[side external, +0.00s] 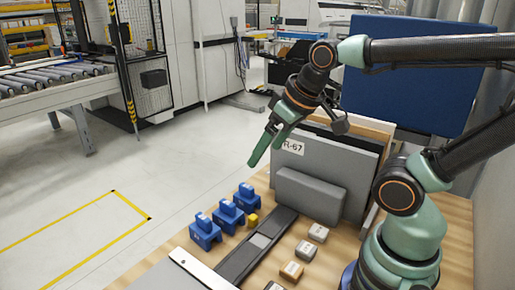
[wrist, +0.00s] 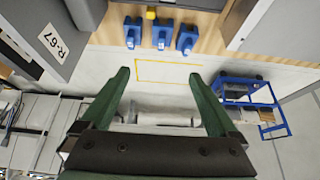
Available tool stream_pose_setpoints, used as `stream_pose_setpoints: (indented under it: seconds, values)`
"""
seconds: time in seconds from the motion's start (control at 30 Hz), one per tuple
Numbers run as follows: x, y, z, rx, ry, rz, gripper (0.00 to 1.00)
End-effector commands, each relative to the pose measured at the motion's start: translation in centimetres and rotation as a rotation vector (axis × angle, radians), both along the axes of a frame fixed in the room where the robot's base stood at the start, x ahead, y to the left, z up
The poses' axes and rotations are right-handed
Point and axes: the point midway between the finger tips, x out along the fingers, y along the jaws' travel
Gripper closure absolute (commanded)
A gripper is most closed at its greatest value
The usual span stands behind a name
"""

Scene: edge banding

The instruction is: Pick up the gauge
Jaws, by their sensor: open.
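I cannot tell for certain which thing is the gauge. A small yellow piece (side external: 253,220) lies on the wooden table beside three blue blocks (side external: 231,214). In the wrist view the yellow piece (wrist: 151,13) is at the top edge, partly behind the blue blocks (wrist: 162,34). Several small labelled blocks (side external: 318,232), mostly grey and one tan, lie to the right of a dark rail (side external: 236,264). My gripper (side external: 264,148) is open and empty, high above the table near its far left edge. Its green fingers (wrist: 158,74) are wide apart, with floor between them in the wrist view.
A grey panel labelled R-67 (side external: 335,160) stands upright with other boards behind it, close to my gripper. A thick grey block (side external: 309,195) stands before it. A pale plate (side external: 187,274) lies at the front left. Open floor (side external: 90,190) lies beyond the table's left edge.

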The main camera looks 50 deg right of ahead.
Motion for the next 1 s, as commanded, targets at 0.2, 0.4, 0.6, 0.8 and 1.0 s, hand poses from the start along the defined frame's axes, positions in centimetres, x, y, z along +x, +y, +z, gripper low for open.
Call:
stream_pose_setpoints:
  seconds: [0.2, 0.4, 0.6, 0.8, 1.0]
  values:
    - [0.5, 0.2, 0.0, 0.029, 0.019, -0.047, 0.05]
    - [3.1, 1.3, -0.5, 0.162, 0.117, -0.315, 0.05]
    - [6.5, 2.9, -2.1, 0.292, 0.227, -0.683, 0.05]
    - [9.8, 4.7, -5.2, 0.371, 0.317, -1.071, 0.05]
    - [12.2, 6.4, -8.9, 0.401, 0.365, -1.419, 0.05]
